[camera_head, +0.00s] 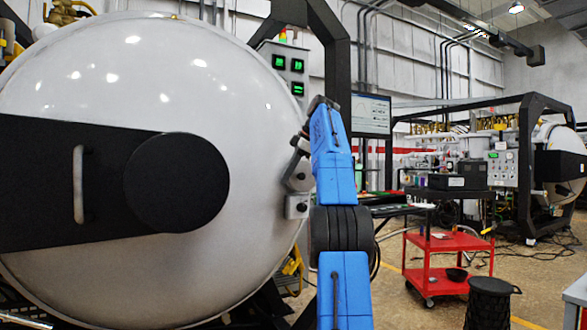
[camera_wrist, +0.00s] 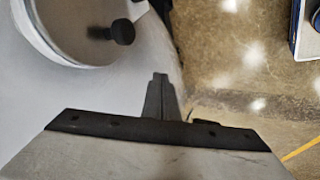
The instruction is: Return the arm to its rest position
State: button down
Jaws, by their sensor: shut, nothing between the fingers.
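My blue arm (camera_head: 337,180) rises from the bottom edge in the head view, right of the large pale furnace door. It stands nearly upright and overlaps the area by the door's right rim. I cannot make out my gripper's fingers in the head view. In the wrist view my gripper (camera_wrist: 160,78) points away from the camera, its fingers together and nothing between them. A pale curved surface lies to its left and brown floor to its right.
The domed furnace door (camera_head: 250,110) fills the left, with a black crossbar and handle (camera_head: 80,184). Metal clamps (camera_head: 298,175) sit at its right rim, close to my arm. A red cart (camera_head: 447,241) and black bin (camera_head: 488,303) stand right; floor between is partly clear.

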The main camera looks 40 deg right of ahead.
jog(key=shift+d+v, duration=0.15)
jog(key=shift+v, duration=0.7)
jog(key=shift+d+v, duration=0.15)
jog(key=shift+v, duration=0.75)
jog(key=shift+s+f, duration=0.1)
jog(key=shift+s, duration=0.1)
